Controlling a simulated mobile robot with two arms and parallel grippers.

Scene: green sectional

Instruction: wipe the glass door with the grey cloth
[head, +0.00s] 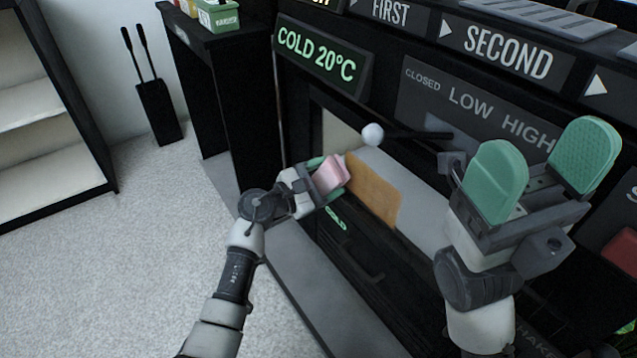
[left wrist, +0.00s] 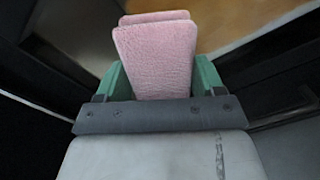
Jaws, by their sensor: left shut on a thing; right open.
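My left gripper (head: 326,178) is shut on a folded pink cloth (head: 332,172); it looks pink, not grey. The cloth also shows in the left wrist view (left wrist: 155,62), standing up between the green fingers. In the head view it is held at the front of the black machine, beside a tan-orange panel (head: 374,192) set in a dark frame. This panel may be the glass door; I cannot tell whether the cloth touches it. My right gripper (head: 541,168) is open and empty, with its green pads wide apart, in front of the machine's right part.
A dark lever with a white ball knob (head: 373,134) sticks out above the panel. A sign reading COLD 20°C (head: 318,56) is at upper left. A grey ledge (head: 315,290) runs along the base. Carpet (head: 120,260) is clear at left, near white shelves (head: 45,110).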

